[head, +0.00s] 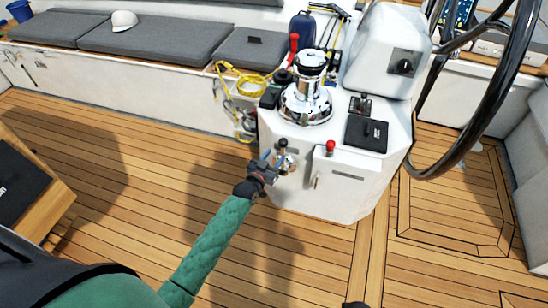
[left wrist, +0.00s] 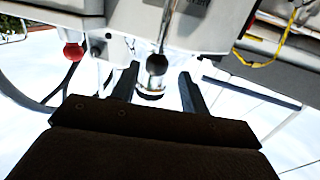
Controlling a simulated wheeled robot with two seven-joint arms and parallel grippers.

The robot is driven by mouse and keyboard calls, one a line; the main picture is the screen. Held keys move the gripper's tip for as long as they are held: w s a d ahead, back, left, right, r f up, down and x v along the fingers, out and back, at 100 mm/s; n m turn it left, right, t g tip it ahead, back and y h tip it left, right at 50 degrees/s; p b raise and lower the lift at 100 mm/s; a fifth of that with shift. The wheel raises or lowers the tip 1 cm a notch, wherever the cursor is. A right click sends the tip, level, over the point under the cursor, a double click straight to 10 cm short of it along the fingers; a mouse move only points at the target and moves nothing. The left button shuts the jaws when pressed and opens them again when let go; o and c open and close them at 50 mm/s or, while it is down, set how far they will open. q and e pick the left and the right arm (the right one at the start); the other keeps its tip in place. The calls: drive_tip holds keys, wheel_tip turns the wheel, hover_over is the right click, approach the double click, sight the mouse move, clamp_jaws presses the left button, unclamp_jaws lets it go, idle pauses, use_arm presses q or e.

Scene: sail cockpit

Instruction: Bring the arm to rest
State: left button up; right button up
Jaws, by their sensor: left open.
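My left arm comes in from the bottom left in a green sleeve. Its gripper (head: 272,158) is open at the left front face of the white console (head: 335,190). A small lever with a black ball knob (head: 283,143) stands at the fingertips. In the left wrist view the black ball knob (left wrist: 157,64) appears between the two spread dark fingers, with a shiny metal fitting (left wrist: 150,92) just below it. I cannot tell whether a finger touches the lever. My right gripper cannot be made out.
A red knob (head: 330,147) sits to the right on the console, below a chrome winch (head: 307,100). A black steering wheel (head: 490,95) stands at the right. A yellow rope (head: 240,78) hangs by the bench (head: 165,45). The teak floor (head: 120,170) at left is clear.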

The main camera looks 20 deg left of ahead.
idle(0.3)
use_arm(q)
wheel_tip(320, 180, down, 7)
drive_tip(key=s+d+g, duration=0.1)
drive_tip(key=s+g, duration=0.2)
drive_tip(key=g, duration=0.3)
drive_tip(key=s+f+g+y, duration=0.1)
drive_tip(key=s+f+g, duration=0.2)
drive_tip(key=s, duration=1)
drive_tip(key=s+d+f+g+y, duration=0.1)
drive_tip(key=s+f+g, duration=0.2)
drive_tip(key=s+f, duration=0.6)
drive_tip(key=s+d+f+g+y, duration=0.1)
drive_tip(key=s+f+g, duration=0.2)
drive_tip(key=s, duration=1.4)
wheel_tip(320, 180, down, 3)
drive_tip(key=shift+f+n, duration=0.1)
drive_tip(key=shift+n, duration=0.3)
drive_tip(key=shift+s, duration=0.1)
